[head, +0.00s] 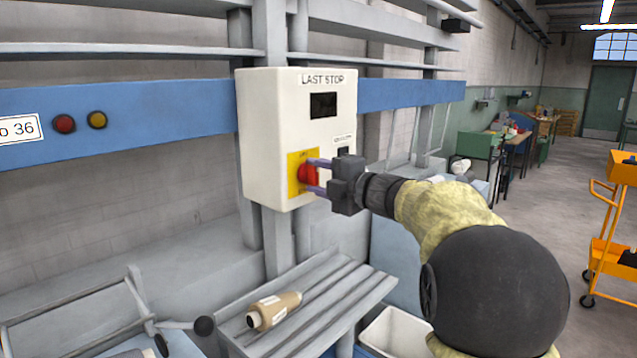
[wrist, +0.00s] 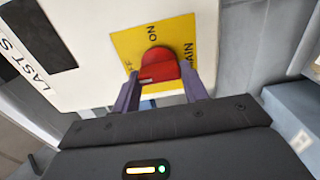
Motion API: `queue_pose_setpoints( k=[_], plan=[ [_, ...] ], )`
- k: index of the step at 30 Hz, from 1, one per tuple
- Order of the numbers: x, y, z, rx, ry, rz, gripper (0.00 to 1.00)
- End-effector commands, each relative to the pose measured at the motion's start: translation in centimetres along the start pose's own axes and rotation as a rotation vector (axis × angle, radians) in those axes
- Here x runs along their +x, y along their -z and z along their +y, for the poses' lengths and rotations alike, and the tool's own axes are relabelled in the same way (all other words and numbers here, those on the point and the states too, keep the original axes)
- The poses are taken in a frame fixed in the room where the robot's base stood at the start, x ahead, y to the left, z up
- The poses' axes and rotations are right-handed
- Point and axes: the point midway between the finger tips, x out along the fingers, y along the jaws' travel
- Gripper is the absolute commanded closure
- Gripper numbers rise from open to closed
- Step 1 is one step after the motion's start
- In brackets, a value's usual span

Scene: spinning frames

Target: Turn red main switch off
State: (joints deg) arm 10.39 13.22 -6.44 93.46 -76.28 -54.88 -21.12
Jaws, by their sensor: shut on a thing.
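The red main switch (head: 307,174) is a rotary knob on a yellow plate (head: 293,188) at the lower part of a white box marked LAST STOP (head: 270,140). In the wrist view the red knob (wrist: 158,66) shows between two purple fingers, with ON and part of MAIN readable on the yellow plate (wrist: 125,45). My gripper (head: 320,175) is shut on the knob, with a finger on either side of it. The fingertips' exact contact is partly hidden by the knob.
A blue rail (head: 120,110) runs behind the box, with a red and a yellow button on it. Below is a slatted grey rack (head: 330,300) holding a brown spool (head: 273,310). An orange trolley (head: 600,250) stands at the right on open floor.

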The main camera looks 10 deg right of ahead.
Motion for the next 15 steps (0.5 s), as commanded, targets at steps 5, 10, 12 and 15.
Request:
queue_pose_setpoints(
  k=[5,10,12,15],
  plan=[
    [0.00,-0.01,-0.16,-0.006,0.004,0.001,0.79],
    [0.00,0.00,-0.17,-0.006,0.004,0.001,0.54],
    [0.00,-0.01,-0.16,-0.006,0.004,0.001,0.41],
    [0.00,0.00,-0.12,-0.005,0.003,0.001,0.35]
  ],
)
